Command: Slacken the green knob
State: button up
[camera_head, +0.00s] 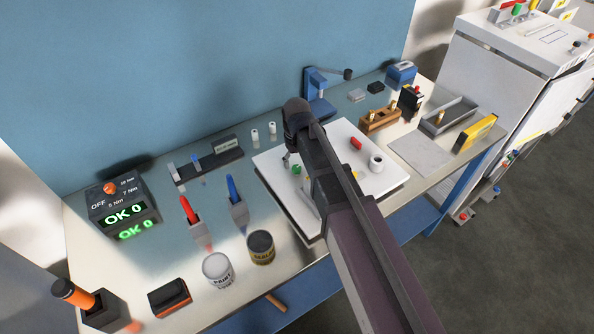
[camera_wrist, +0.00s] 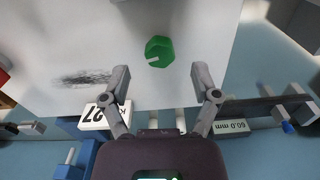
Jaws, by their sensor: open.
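The green knob (camera_wrist: 159,52) is a faceted cap with a white mark on its side, on a white panel (camera_wrist: 60,40) in the wrist view. In the head view the green knob (camera_head: 296,170) shows small on the white board (camera_head: 262,160), left of my arm. My gripper (camera_wrist: 162,84) is open, with a finger on each side below the knob in the wrist picture. Nothing is between the fingers, and they look apart from the knob. In the head view my gripper (camera_head: 290,158) is close to the knob, partly hidden by my arm.
Two cans, the white one (camera_head: 217,270) and the dark one (camera_head: 261,247), stand in front. Bare metal tabletop shows at left.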

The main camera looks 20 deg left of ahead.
aim_at(297, 170)
jog(key=shift+f+b, duration=1.1)
jog(key=shift+f, duration=0.3)
grip_shut()
